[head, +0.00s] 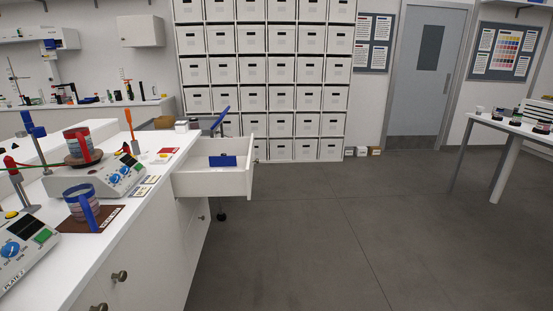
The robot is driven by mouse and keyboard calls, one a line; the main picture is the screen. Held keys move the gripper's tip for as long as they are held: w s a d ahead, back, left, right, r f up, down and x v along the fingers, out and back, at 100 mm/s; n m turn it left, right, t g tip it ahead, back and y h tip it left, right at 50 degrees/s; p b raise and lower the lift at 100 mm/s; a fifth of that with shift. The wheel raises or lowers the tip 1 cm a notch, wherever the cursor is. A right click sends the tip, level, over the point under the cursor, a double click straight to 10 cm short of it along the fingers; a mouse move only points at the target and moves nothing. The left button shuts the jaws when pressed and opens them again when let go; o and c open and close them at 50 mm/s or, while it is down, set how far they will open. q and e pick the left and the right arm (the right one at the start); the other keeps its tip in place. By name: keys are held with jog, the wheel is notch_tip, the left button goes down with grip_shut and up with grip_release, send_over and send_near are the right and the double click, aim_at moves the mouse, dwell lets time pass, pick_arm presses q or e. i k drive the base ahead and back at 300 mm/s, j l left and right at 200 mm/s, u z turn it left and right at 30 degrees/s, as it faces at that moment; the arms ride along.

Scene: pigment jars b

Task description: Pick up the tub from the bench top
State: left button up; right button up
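A round grey-brown tub with a blue rim and an upright blue handle (85,204) stands on a dark brown mat (74,226) on the white bench top (130,206). A similar tub with a red rim and red handle (78,146) stands on a round plate on top of the rear hot plate unit (104,182). Small white containers (182,126) stand at the far end of the bench; their details are too small to tell. Neither of my grippers shows in the head view.
An open white drawer (243,182) juts right from the bench with a blue item (222,161) inside. A second hot plate unit (22,245) is at the near left. An orange-handled tool (130,125) stands upright behind. Floor (330,245) to the right is clear.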

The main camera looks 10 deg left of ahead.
aim_at(181, 127)
jog(key=i, duration=2.65)
jog(key=i+u, duration=0.15)
jog(key=i, duration=0.3)
jog(key=i+l+u, duration=0.15)
jog(key=i, duration=0.35)
jog(key=i+l+u, duration=0.2)
jog(key=i, duration=0.25)
jog(key=i+l+u, duration=0.2)
jog(key=i+u, duration=0.25)
jog(key=i+l+u, duration=0.25)
jog(key=u, duration=0.25)
jog(key=i+l+u, duration=0.25)
jog(key=l+u, duration=0.2)
jog(key=i+l+u, duration=0.15)
jog(key=l+u, duration=0.35)
